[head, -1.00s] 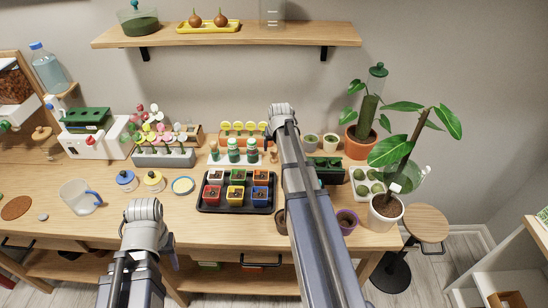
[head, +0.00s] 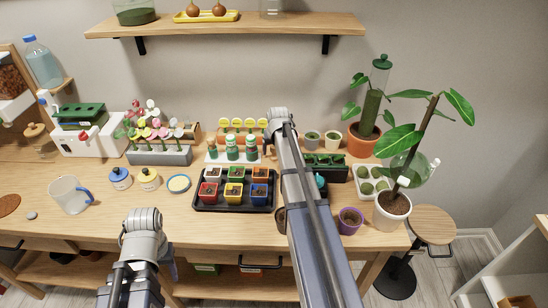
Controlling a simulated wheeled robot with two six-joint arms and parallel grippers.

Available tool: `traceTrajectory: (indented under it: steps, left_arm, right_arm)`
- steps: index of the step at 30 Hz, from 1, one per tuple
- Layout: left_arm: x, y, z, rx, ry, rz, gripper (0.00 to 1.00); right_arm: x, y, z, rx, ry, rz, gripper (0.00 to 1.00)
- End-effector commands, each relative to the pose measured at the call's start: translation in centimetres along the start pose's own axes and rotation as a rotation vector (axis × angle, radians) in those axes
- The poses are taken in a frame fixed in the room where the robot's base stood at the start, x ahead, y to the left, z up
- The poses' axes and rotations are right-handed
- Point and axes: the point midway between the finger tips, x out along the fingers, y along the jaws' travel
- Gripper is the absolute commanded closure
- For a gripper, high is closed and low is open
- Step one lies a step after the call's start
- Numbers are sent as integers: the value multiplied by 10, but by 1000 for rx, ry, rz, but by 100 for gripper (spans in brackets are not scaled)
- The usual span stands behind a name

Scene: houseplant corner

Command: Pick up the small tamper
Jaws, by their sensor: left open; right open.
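I cannot make out the small tamper for certain. A wooden knobbed piece (head: 38,135) stands at the far left of the bench (head: 110,207), and a teal rounded thing (head: 320,182) shows partly behind my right arm; I cannot tell whether either is the tamper. My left gripper (head: 143,216) is open over the front edge of the bench, seen from behind. My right gripper (head: 279,117) is open and reaches over the back of the bench, near the yellow-tagged row. Its fingertips are mostly hidden by its wrist, and its arm covers part of the bench.
A black tray (head: 236,208) of several coloured pots lies at the middle. A grey flower rack (head: 160,157), white bottle stand (head: 232,160), glass mug (head: 68,195) and lidded jars (head: 149,178) surround it. Tall plants (head: 392,210) stand at right.

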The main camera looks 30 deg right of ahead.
Motion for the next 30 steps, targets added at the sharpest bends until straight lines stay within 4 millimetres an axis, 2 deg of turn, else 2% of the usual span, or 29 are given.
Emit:
traceTrajectory:
  steps: [3, 23, 30]
  left_arm:
    - [-1, 0, 0, 0, 0, 0, 50]
    - [-1, 0, 0, 0, 0, 0, 50]
    - [-1, 0, 0, 0, 0, 0, 50]
  right_arm:
    - [-1, 0, 0, 0, 0, 0, 26]
    - [-1, 0, 0, 0, 0, 0, 100]
    - [-1, 0, 0, 0, 0, 0, 100]
